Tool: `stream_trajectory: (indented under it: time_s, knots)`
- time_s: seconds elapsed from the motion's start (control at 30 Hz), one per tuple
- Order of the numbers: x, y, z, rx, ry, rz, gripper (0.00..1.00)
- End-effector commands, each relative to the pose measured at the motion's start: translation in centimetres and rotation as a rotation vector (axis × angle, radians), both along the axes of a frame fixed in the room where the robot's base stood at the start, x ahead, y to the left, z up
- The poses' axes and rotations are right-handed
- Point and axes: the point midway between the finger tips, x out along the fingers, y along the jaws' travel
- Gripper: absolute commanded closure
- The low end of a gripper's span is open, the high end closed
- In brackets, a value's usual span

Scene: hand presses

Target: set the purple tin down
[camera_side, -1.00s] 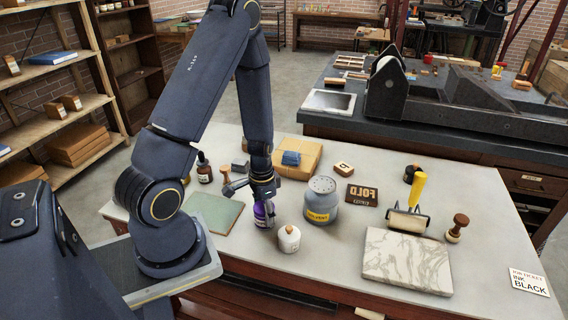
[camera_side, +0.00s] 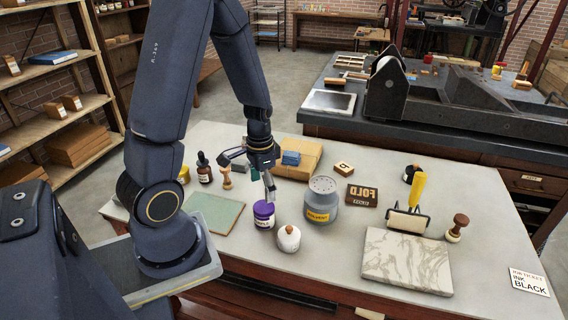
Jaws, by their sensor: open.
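The purple tin (camera_side: 264,214) stands upright on the pale tabletop, between the green mat and the white round jar. It has a purple lid and a white label. My gripper (camera_side: 250,180) is above and behind it with its fingers spread apart. One finger reaches left, and the other points down close to the tin's lid. Whether that finger touches the lid I cannot tell. Nothing is between the fingers.
A white jar (camera_side: 288,238) and a grey solvent can (camera_side: 322,200) stand close on the tin's right. A green mat (camera_side: 214,213) lies to its left. A marble slab (camera_side: 408,261) lies at right. A brown parcel (camera_side: 298,160) lies behind. The front tabletop is clear.

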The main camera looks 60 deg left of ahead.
Motion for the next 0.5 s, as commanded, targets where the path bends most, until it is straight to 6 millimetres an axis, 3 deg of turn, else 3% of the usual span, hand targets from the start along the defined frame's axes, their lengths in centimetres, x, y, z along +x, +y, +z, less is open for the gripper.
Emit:
stream_trajectory:
  time_s: [0.27,0.37,0.5]
  knots:
    - [0.4,-0.4,3.6,0.003,-0.018,-0.003,0.14]
    - [1.1,-2.0,6.4,0.006,-0.074,-0.006,0.14]
    - [1.3,-6.2,12.3,0.009,-0.203,-0.016,0.14]
